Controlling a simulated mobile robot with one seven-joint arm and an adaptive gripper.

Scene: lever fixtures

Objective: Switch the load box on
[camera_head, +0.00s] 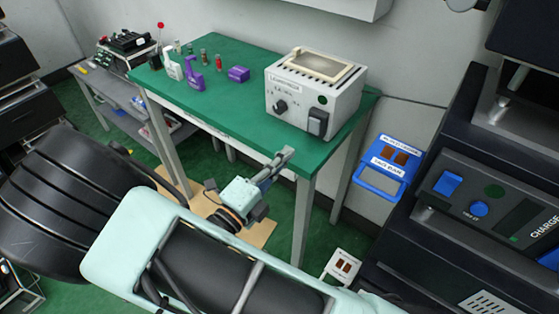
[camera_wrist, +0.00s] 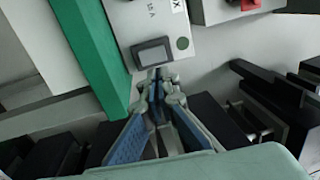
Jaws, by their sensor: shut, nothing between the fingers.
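A light grey box with a handle frame on top, which I take for the load box (camera_head: 335,92), stands on the right part of the green table. Its front has a dark knob (camera_head: 281,107), a dark rocker switch (camera_head: 318,122) and a dark green round lamp (camera_head: 322,99). The wrist view shows the rocker switch (camera_wrist: 153,54) and the lamp (camera_wrist: 182,43) close up. I cannot tell which way the rocker is tipped. My gripper (camera_head: 285,156) is shut and empty, in front of the table edge. In the wrist view its fingertips (camera_wrist: 159,74) show just below the switch; contact is unclear.
The green table (camera_head: 226,125) carries purple pieces (camera_head: 238,74) and small bottles left of the box. A blue wall unit (camera_head: 383,168) is right of the table. A dark charger cabinet (camera_head: 480,205) with a blue switch stands at the right. A grey side table (camera_head: 100,88) is far left.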

